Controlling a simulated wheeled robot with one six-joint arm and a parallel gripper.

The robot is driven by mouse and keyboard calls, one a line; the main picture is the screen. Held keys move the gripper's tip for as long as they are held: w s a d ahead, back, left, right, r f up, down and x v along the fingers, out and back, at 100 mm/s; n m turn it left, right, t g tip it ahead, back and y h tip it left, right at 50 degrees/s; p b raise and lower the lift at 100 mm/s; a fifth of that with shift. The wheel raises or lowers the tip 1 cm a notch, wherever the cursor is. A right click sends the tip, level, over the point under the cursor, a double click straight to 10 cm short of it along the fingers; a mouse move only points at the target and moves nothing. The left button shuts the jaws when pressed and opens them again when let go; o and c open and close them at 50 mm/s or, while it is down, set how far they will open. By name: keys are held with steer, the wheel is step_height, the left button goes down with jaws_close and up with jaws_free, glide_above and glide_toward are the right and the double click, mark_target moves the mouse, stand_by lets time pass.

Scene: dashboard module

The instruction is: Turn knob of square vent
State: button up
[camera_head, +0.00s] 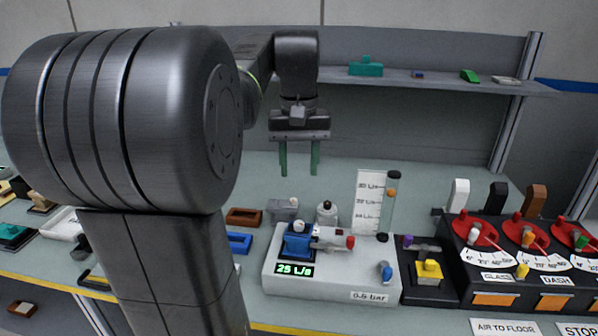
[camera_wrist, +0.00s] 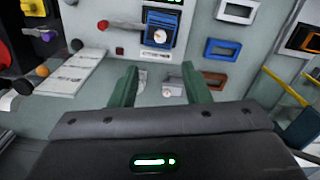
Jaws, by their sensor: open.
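A blue square vent (camera_head: 290,246) with slats stands on a light grey module (camera_head: 330,285), just above a green "25 L/s" display. Its pale knob (camera_head: 298,226) is at the vent's back edge. In the wrist view the blue vent (camera_wrist: 164,18) is at the top middle, with its white knob (camera_wrist: 160,36) on the near side. My gripper (camera_head: 299,172) is open and empty, fingers pointing down, above and behind the vent and apart from it. In the wrist view the green fingers (camera_wrist: 161,75) straddle a small grey block with a knob (camera_wrist: 172,88), which lies beyond them.
A red-tipped lever (camera_head: 350,242) and a blue knob (camera_head: 386,271) share the module. A marked flow gauge (camera_head: 368,200) stands behind. Brown (camera_head: 244,217) and blue (camera_head: 238,243) frames lie left. Red dials (camera_head: 475,230) are right. A shelf (camera_head: 430,80) spans the back.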

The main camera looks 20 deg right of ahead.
steer(key=r+p, duration=0.1)
steer(key=p, duration=0.5)
steer(key=shift+w, duration=0.1)
steer(key=shift+f+p, duration=0.15)
steer(key=shift+p, duration=0.5)
glide_toward(299, 223)
step_height(299, 223, down, 8)
steer(key=shift+f+p, duration=0.25)
steer(key=shift+p, duration=0.2)
jaws_close()
